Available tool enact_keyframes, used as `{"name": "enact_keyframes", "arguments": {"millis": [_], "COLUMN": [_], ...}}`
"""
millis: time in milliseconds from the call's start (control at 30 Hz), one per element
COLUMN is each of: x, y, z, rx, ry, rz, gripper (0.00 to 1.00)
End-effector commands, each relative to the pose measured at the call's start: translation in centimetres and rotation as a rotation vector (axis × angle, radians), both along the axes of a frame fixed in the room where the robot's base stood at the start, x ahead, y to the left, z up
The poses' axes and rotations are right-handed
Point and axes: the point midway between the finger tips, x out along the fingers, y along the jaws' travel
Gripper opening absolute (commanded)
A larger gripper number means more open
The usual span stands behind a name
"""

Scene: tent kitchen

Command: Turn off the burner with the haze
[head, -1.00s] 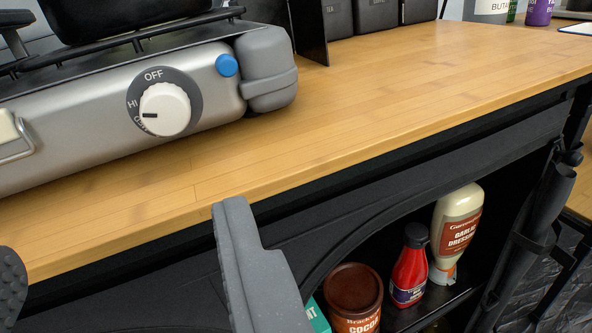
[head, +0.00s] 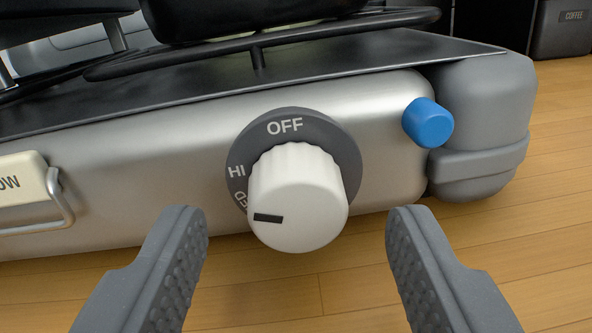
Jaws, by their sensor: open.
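The camp stove (head: 150,150) has a silver front panel with a white ridged knob (head: 298,195). The knob's black mark points left, below the HI label on the dark dial ring (head: 340,143); OFF is at the top of the ring. My gripper (head: 297,222) is open, with one grey finger left of the knob and one right of it. The fingertips stand nearer the camera and appear apart from the knob. No haze is visible, and the burner itself is outside or hidden in this view.
A blue button (head: 428,122) sits right of the knob, beside the grey rounded end piece (head: 487,125). A dark pot (head: 230,15) stands on the rack above. The wooden counter (head: 330,290) is clear in front.

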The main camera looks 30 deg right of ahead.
Motion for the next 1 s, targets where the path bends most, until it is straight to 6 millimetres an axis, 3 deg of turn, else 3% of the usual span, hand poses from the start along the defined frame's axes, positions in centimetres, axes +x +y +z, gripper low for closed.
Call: {"name": "enact_keyframes", "arguments": {"millis": [233, 600, 767, 833, 867, 1000], "x": [1.1, 1.4, 1.3, 1.3, 1.4, 1.4], "y": [-0.9, -1.0, -0.9, -0.9, 0.6, -0.3], "z": [0.1, 0.1, 0.1, 0.1, 0.1, 0.1], "rx": [0.0, 0.001, 0.001, 0.001, -0.002, 0.006], "ry": [-0.003, -0.002, -0.002, -0.002, -0.004, -0.006], "rz": [0.0, 0.003, 0.003, 0.003, 0.004, 0.007], "gripper": [0.52, 0.52, 0.11, 0.08, 0.08, 0.08]}}
